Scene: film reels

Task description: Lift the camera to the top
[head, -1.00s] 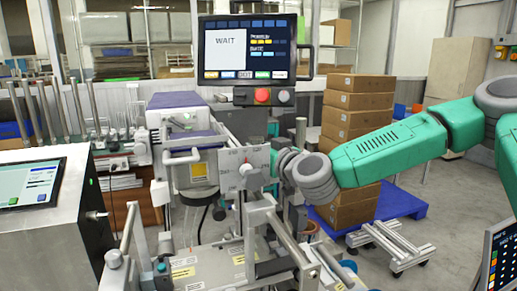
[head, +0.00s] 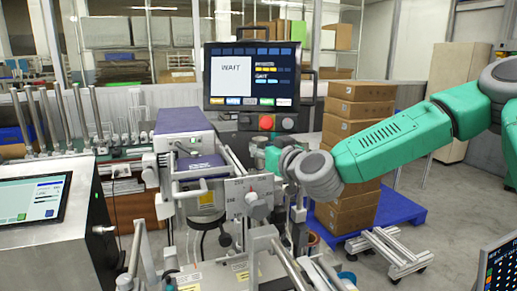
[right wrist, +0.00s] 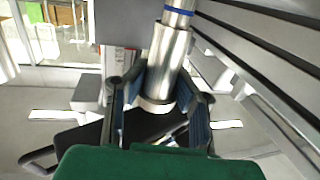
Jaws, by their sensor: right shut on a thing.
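My right gripper (head: 267,158) comes in from the right at the machine, just above a grey scale plate with a round knob (head: 253,202). In the right wrist view its two fingers (right wrist: 160,105) are closed around the lower end of an upright silver cylinder with a blue ring (right wrist: 165,60). This looks like the camera, though I cannot be sure. In the head view the held part is small and mostly hidden by the gripper. My left gripper is in neither view.
A monitor reading WAIT (head: 252,76) stands close behind and above the gripper, with a red button (head: 266,122) below it. A purple-topped machine unit (head: 183,121) is at left. Stacked boxes (head: 355,112) stand on a blue pallet (head: 405,212) behind my arm.

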